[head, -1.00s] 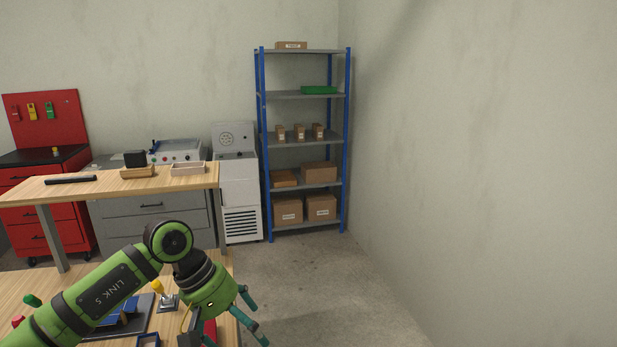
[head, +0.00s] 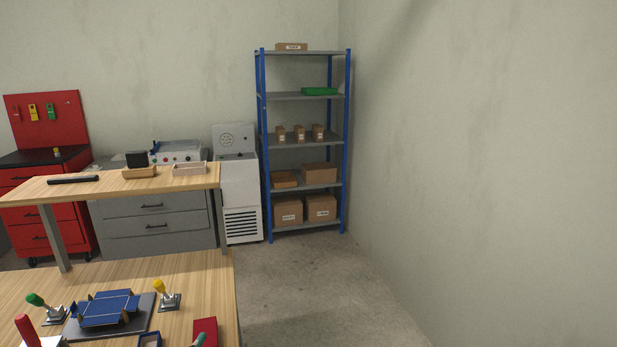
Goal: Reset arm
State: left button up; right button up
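Neither of my grippers shows clearly in the head view. A small grey-teal tip (head: 198,341) pokes in at the bottom edge in front of a red box (head: 206,328); I cannot tell whether it is one of my fingertips. On the near wooden table (head: 190,268) a blue folded piece with flaps (head: 106,308) sits on a dark plate (head: 80,332). A green-topped clamp (head: 38,304), a yellow-topped clamp (head: 164,295) and a red-handled one (head: 26,330) stand around it.
Behind stand a second wooden table (head: 110,182), a red tool cabinet (head: 45,213), a white machine (head: 238,190) and a blue shelf rack with boxes (head: 303,140). The floor right of the tables is clear.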

pick_arm(q)
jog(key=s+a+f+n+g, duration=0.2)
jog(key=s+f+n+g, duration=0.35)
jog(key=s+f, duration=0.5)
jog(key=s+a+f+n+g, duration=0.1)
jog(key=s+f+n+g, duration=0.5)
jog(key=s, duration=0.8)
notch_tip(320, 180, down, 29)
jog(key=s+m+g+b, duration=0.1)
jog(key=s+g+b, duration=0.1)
jog(key=b, duration=0.4)
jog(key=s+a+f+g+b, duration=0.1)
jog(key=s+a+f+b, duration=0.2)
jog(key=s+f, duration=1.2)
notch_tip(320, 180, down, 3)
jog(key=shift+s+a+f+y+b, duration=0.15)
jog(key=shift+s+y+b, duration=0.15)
jog(key=shift+b, duration=0.2)
